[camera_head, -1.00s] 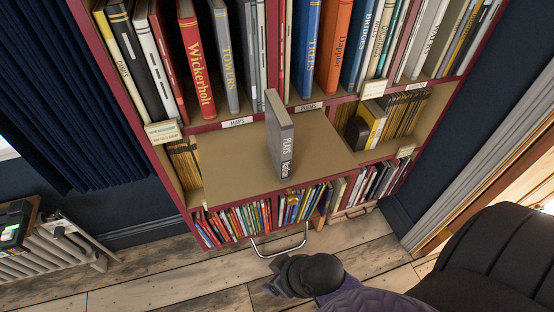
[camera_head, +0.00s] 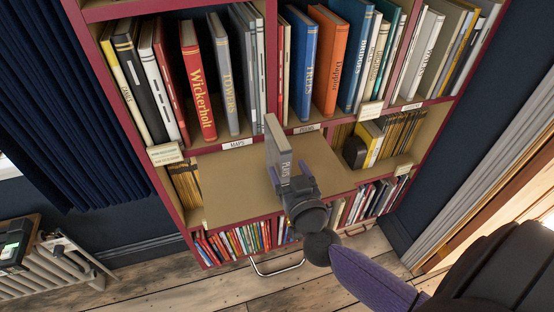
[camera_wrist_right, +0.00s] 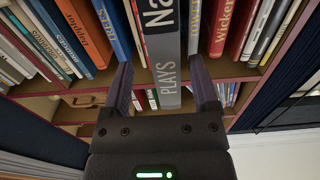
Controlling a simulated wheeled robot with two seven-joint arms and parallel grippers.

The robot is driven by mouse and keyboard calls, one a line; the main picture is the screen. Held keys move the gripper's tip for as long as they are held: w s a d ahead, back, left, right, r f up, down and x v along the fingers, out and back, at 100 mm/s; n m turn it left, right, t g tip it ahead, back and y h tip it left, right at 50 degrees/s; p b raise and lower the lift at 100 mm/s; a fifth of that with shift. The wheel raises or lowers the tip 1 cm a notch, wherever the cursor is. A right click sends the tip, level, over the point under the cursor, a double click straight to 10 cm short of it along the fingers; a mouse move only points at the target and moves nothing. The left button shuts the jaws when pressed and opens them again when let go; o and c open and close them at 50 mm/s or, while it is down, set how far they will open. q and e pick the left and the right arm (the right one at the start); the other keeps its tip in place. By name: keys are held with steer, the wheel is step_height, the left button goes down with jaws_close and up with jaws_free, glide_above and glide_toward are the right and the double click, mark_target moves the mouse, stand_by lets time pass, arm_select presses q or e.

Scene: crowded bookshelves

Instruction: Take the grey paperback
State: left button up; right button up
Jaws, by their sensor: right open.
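The grey paperback (camera_head: 279,150) stands upright on the bare pull-out board in the middle of the bookcase. Its spine, with "PLAYS" in white letters, faces me. My right gripper (camera_head: 287,178) is at the lower part of the spine, its fingers open on either side of the book. In the right wrist view the grey paperback (camera_wrist_right: 164,55) stands between the two open fingers (camera_wrist_right: 163,88), with a gap visible on at least one side. The lower end of the book is hidden behind the gripper in the head view. My left gripper is not in view.
The tan board (camera_head: 228,200) is otherwise bare around the book. A packed shelf stands above, with the red Wickerholt book (camera_head: 199,85) and orange book (camera_head: 331,65). A dark bookend and yellow book (camera_head: 371,143) stand right. A metal handle (camera_head: 277,268) juts out below.

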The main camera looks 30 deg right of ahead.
steer(key=x, duration=0.4)
steer(key=shift+w+a+r+b, duration=0.1)
steer(key=shift+w+a+b, duration=0.15)
steer(key=shift+b, duration=0.05)
jaws_close()
